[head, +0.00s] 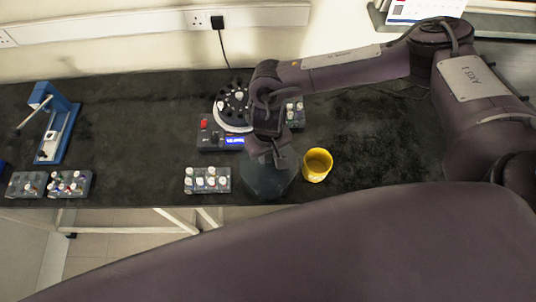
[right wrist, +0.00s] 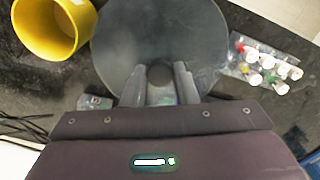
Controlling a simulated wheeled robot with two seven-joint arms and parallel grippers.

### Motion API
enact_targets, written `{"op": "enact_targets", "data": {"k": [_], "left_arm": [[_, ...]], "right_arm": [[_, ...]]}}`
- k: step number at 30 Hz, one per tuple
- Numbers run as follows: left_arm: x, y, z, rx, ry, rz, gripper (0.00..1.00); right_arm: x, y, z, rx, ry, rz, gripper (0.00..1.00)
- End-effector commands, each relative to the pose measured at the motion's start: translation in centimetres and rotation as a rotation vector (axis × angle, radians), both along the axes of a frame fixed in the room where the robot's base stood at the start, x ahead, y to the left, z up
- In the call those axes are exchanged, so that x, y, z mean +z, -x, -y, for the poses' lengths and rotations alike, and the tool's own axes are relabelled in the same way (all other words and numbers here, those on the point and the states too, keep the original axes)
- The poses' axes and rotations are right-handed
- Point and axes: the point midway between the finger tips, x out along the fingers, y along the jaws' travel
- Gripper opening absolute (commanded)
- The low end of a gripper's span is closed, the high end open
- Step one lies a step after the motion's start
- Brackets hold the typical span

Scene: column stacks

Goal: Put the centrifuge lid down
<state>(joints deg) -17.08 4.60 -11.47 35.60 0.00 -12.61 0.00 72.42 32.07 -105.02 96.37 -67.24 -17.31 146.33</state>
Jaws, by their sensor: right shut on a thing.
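The centrifuge lid (head: 268,182) is a dark, translucent round disc near the front edge of the bench. My right gripper (head: 272,150) is above it and shut on its central knob. In the right wrist view the lid (right wrist: 158,35) fills the upper middle, with the gripper fingers (right wrist: 160,82) on either side of the knob. I cannot tell whether the lid touches the bench. The centrifuge (head: 222,140) stands behind, uncovered, with its dark rotor (head: 235,100) and a lit blue display, partly hidden by my right arm. My left gripper is not in view.
A yellow cup (head: 318,165) stands close to the right of the lid. A tube rack (head: 207,180) with several vials stands close to its left. More racks (head: 70,184) and a blue stand (head: 58,125) are at the left. The bench at the right is clear.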

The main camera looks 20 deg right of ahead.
Motion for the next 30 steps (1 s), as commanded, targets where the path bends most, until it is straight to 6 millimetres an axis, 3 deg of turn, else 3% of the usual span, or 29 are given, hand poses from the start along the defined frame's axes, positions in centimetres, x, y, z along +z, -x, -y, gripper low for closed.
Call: {"op": "enact_targets", "data": {"k": [5,16,17,21,30], "left_arm": [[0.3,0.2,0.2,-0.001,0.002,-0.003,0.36],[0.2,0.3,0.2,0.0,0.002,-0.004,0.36],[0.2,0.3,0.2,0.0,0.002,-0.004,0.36],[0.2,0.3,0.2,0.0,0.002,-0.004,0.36],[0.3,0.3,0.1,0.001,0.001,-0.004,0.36]], "right_arm": [[-1.9,0.0,0.0,0.001,0.0,0.001,0.0],[-2.3,0.0,0.0,0.0,-0.001,0.001,0.0],[-2.2,0.0,0.0,0.001,0.0,0.002,0.3],[-2.2,0.0,0.0,0.001,0.0,0.002,0.48],[-2.0,-0.1,0.0,0.001,0.0,0.002,0.48]]}}
